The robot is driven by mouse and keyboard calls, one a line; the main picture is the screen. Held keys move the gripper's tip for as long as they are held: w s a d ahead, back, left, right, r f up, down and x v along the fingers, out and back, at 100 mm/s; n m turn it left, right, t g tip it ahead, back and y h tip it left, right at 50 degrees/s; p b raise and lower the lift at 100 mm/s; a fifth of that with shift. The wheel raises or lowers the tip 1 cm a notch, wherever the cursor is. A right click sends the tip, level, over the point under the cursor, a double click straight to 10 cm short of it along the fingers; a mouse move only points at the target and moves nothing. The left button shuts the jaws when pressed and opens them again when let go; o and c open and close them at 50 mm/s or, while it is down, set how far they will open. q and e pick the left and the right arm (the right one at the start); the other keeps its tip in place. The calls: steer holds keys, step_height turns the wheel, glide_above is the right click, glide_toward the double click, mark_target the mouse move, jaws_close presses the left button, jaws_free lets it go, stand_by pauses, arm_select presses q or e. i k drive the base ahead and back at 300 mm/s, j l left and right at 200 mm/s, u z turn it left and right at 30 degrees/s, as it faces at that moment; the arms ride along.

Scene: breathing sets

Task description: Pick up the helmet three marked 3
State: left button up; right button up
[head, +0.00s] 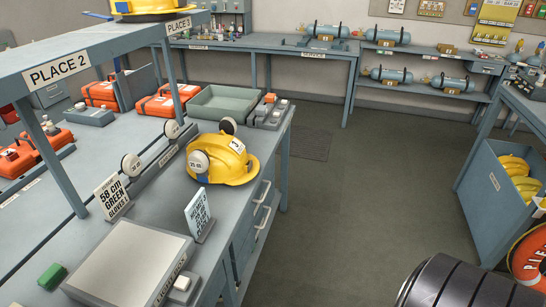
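A yellow helmet (231,167) sits on the grey workbench near its right edge. A white label on its top seems to carry a 3, though it is small. Round grey ear cups or discs show at its front and back. Another yellow helmet (150,14) is cut off at the top edge, on the raised shelf; I cannot read a number on it. Several yellow helmets (513,163) lie in a blue-grey bin at the right. Neither of my grippers is in view.
A raised shelf (20,77) marked PLACE 2 and PLACE 3 spans the workbench. Open floor (360,200) extends right of the workbench.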

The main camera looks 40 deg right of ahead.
mark_target(230, 164)
steer(key=z, duration=0.9)
steer(key=i+l+u, duration=0.15)
steer(key=l+u, duration=0.15)
steer(key=u, duration=0.2)
steer(key=i+l+u, duration=0.1)
steer(key=l+u, duration=0.25)
steer(key=u, duration=0.15)
steer(key=i+l+u, duration=0.2)
steer(key=l, duration=0.65)
steer(key=l+u, duration=0.15)
steer(key=l, duration=0.7)
steer(key=i+l+u, duration=0.2)
steer(key=l, duration=0.7)
steer(key=k, duration=0.1)
